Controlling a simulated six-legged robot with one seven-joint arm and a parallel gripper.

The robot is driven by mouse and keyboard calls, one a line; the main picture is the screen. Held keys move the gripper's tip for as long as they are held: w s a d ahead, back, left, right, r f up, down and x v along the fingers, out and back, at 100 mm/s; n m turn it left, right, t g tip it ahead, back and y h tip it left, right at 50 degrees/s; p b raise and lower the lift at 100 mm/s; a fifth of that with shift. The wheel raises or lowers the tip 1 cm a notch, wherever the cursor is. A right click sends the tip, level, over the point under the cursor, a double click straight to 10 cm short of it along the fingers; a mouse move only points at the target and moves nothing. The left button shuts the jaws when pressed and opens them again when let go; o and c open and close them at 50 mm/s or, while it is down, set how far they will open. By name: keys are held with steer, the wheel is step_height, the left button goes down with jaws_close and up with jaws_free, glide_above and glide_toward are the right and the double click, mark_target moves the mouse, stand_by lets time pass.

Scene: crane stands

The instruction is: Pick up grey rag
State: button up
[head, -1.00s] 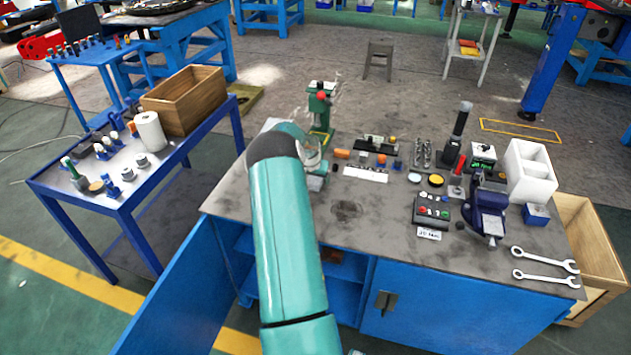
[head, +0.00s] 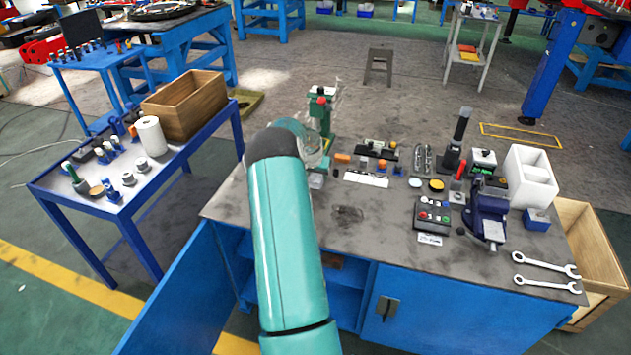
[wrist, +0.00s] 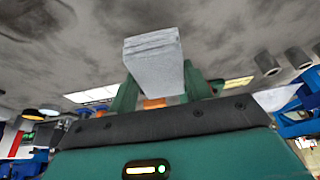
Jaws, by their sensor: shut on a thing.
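The grey rag (wrist: 153,62) shows in the wrist view as a light grey, folded, layered block. It sits between the two green fingers of my gripper (wrist: 160,82), which is shut on it. In the head view my teal arm reaches over the left part of the workbench and hides most of the gripper. A small pale grey patch, probably the rag (head: 316,181), shows just right of the arm's end. I cannot tell how far it is above the bench.
The workbench (head: 345,215) has a green press (head: 321,112) close behind my arm. A blue side table (head: 112,192) is left. The bench's middle front is clear.

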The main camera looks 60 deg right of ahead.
steer(key=s+a+r, duration=0.2)
steer(key=s+r, duration=0.7)
steer(key=s, duration=0.4)
steer(key=shift+s, duration=0.2)
steer(key=shift+a, duration=0.1)
